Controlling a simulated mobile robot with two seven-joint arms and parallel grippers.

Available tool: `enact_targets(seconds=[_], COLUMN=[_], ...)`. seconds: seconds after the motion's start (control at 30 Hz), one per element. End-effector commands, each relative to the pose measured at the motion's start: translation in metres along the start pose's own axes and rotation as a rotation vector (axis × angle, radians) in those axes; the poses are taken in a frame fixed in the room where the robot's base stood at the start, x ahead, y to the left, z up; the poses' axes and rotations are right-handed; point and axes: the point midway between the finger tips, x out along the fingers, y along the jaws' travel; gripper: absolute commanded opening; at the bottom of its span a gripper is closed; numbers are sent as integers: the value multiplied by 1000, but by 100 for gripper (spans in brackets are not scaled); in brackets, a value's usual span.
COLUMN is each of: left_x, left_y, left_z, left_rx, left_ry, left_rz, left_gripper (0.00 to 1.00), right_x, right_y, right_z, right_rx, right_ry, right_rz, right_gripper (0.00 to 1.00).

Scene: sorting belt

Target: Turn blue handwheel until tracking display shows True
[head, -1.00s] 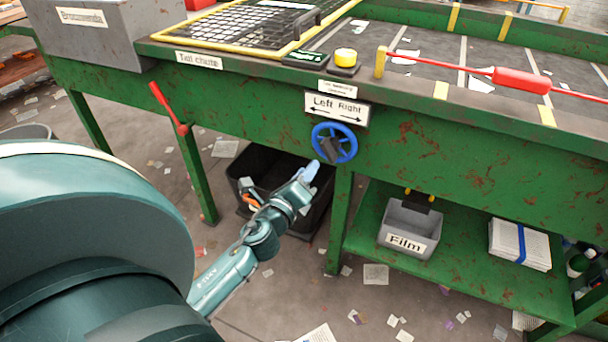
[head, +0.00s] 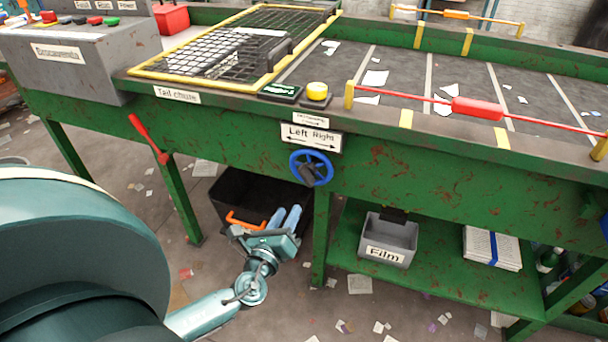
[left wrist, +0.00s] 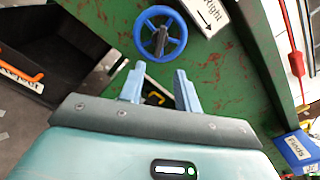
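The blue handwheel (head: 325,168) is on the green side panel of the belt frame, with a dark handle across its middle. A "Left Right" arrow sign (head: 311,138) is above it. My left gripper (head: 286,212) is below and left of the wheel, apart from it, open and empty. In the left wrist view its two fingers (left wrist: 158,80) are spread, and the wheel (left wrist: 182,35) is beyond their tips. A small dark display (head: 281,92) with green text sits on the belt edge; its text is too small to read. My right gripper is not in view.
A black bin (head: 232,187) with an orange handle stands under the frame behind my left gripper. A green table leg (head: 321,235) is right of it. A red lever (head: 148,138) sticks out at left. A grey "Film" box (head: 390,238) is on the lower shelf.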

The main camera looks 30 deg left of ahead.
Motion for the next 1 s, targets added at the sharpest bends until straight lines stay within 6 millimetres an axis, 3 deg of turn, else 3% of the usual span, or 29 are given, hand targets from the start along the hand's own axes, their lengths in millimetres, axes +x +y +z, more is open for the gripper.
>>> enact_targets(seconds=[0.6, 0.8, 1.0], left_x=[111, 126, 128], left_y=[0, 0, 0], left_z=[-1, -1, -1], left_rx=[-2, -2, -2], left_ry=[-2, 1, 1], left_rz=[0, -1, 0], left_gripper=[33, 33, 33], right_x=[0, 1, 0], right_y=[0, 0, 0], right_z=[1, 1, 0], right_rx=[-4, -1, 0], right_ry=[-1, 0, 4], right_rz=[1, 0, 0], right_gripper=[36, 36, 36])
